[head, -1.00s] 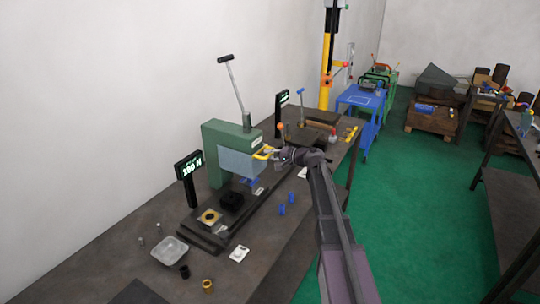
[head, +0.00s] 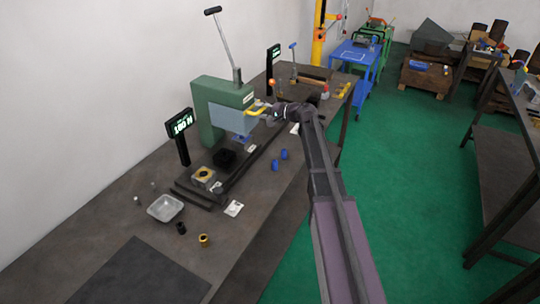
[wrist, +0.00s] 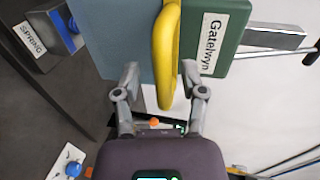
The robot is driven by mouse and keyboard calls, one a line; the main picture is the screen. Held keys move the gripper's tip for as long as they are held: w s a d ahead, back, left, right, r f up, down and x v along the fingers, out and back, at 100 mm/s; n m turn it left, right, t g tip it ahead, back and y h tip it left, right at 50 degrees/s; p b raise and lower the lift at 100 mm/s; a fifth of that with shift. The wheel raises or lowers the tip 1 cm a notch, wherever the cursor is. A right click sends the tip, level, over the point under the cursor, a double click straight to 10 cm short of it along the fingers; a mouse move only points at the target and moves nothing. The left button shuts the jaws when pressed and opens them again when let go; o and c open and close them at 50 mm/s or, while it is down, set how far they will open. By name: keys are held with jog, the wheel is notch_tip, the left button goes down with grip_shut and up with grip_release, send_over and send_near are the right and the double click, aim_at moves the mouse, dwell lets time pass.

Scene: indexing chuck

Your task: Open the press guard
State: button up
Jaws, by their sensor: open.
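The green press (head: 207,97) stands on the bench, with a grey-blue guard panel (head: 228,119) across its front. A yellow handle (head: 254,109) sticks out from the guard. In the wrist view the handle (wrist: 165,50) comes down from the top edge, with the guard (wrist: 120,35) behind it to the left. The guard covers the front of the press head. My gripper (head: 268,110) is at the handle. In the wrist view its two fingers (wrist: 160,76) are apart, one on each side of the handle's lower end. I cannot tell whether either finger touches it.
A force display (head: 181,124) stands left of the press. A grey tray (head: 165,208), a black ring (head: 181,228) and a brass ring (head: 204,240) lie in front. Blue cylinders (head: 280,160) stand to the right. A lever (head: 225,45) rises above the press.

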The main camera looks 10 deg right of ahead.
jog(key=b, duration=0.8)
send_near(253, 126)
jog(key=shift+x, duration=2.7)
jog(key=r+p+v, duration=0.1)
jog(key=p+v, duration=0.3)
jog(key=v, duration=1)
jog(key=s+a+f+n+g+h+p, duration=0.2)
jog(key=s+a+f+n+g+h, duration=0.1)
jog(key=s, duration=0.6)
jog(key=s+a+f+n+g+h+p, duration=0.2)
jog(key=s+a+f+g+h+p, duration=0.1)
jog(key=s+a, duration=0.5)
jog(key=shift+s+a+f+n+g+h, duration=0.4)
jog(key=shift+s+f+g+h, duration=0.45)
jog(key=shift+s+f, duration=0.2)
